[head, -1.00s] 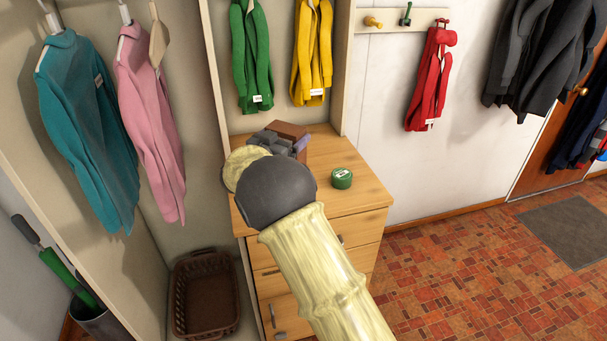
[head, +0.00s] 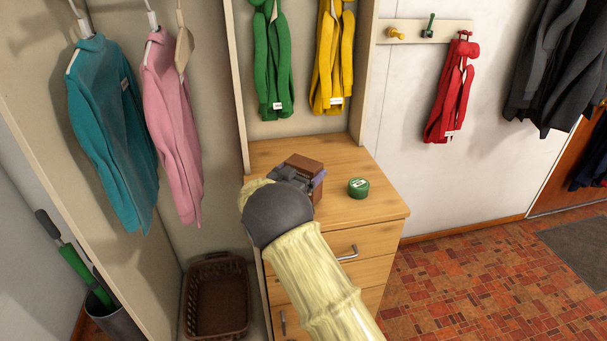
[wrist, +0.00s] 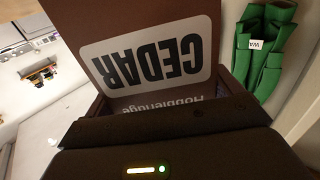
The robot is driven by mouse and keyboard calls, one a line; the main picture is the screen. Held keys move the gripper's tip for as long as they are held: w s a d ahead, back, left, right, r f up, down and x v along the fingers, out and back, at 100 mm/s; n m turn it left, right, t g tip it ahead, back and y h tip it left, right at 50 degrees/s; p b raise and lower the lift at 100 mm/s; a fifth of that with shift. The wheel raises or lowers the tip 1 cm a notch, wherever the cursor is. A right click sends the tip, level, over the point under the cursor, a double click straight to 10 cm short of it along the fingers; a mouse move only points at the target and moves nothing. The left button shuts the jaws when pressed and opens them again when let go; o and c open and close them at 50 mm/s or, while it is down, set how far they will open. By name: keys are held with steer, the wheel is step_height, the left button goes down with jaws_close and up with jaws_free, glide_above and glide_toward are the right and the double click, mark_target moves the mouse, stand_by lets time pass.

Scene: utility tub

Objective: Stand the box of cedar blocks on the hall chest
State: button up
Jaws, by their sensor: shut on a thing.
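The brown box of cedar blocks (head: 305,163) is held at my gripper (head: 296,178), over the wooden top of the hall chest (head: 345,211). My gripper is shut on it; my arm hides much of both in the head view. In the wrist view the box (wrist: 215,18) fills the middle, its white CEDAR label upside down. A purple patch shows at the box's right side in the head view. I cannot tell whether the box touches the chest top.
A round green tin (head: 358,188) stands on the chest top, right of the box. Green (head: 272,65) and yellow (head: 332,65) garments hang behind the chest. A brown basket (head: 217,300) is on the floor left of it. The chest top's front right is clear.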

steer(key=shift+f, duration=0.65)
steer(key=shift+f, duration=0.1)
steer(key=o, duration=0.9)
steer(key=shift+c, duration=0.2)
steer(key=shift+s, duration=0.1)
steer(key=b+v, duration=0.1)
steer(key=v, duration=1.1)
